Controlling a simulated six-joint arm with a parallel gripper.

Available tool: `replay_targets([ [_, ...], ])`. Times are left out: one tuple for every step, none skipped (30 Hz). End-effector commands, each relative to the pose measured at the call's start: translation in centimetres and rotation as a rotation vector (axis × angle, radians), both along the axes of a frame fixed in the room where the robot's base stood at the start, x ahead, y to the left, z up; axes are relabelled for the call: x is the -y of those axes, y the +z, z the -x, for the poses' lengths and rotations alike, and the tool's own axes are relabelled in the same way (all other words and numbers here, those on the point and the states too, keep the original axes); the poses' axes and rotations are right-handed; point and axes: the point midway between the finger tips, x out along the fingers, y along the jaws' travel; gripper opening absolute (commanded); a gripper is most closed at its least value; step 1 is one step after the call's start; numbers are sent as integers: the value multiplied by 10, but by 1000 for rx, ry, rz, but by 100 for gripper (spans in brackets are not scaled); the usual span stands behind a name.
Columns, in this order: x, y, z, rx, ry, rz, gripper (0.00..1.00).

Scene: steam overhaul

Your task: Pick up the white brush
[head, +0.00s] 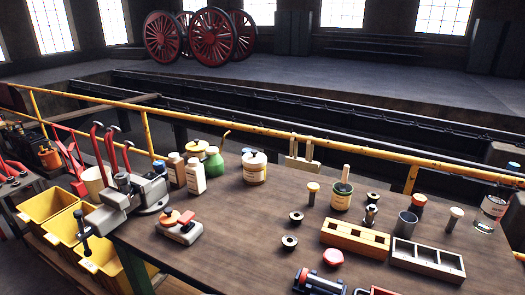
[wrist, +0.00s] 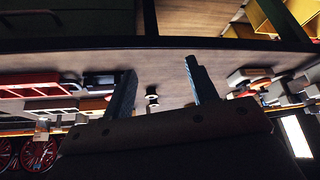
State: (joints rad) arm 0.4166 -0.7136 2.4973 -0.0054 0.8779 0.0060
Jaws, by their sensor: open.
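The head view does not show my gripper. The wrist picture looks upside down, so its distance from the brush is unclear.
Around the pot stand black rings, a grey cup (head: 406,224), a pale-topped short item (head: 454,217) and an orange wooden tray (head: 338,241). A grey divided tray (head: 428,262) lies front right. A vise (head: 140,195) stands left. The yellow rail (head: 270,131) runs behind. Bare wood shows centre-left.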

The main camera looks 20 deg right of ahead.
Motion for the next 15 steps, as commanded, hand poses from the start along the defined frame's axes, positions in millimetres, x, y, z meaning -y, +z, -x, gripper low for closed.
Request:
replay_targets([
  [0,0,0,0,0,0,45],
  [0,0,0,0,0,0,45],
  [0,0,0,0,0,0,45],
  [0,0,0,0,0,0,45],
  [0,0,0,0,0,0,45],
  [0,0,0,0,0,0,45],
  [0,0,0,0,0,0,45],
  [0,0,0,0,0,0,45],
  [0,1,-1,0,0,0,45],
  [1,2,-2,0,-1,0,45],
  [2,4,-4,1,-4,1,45],
  [5,9,-7,1,-8,0,45],
  [7,13,-11,1,-11,0,45],
  [11,19,-16,2,-17,1,45],
  [17,28,-24,4,-26,2,45],
])
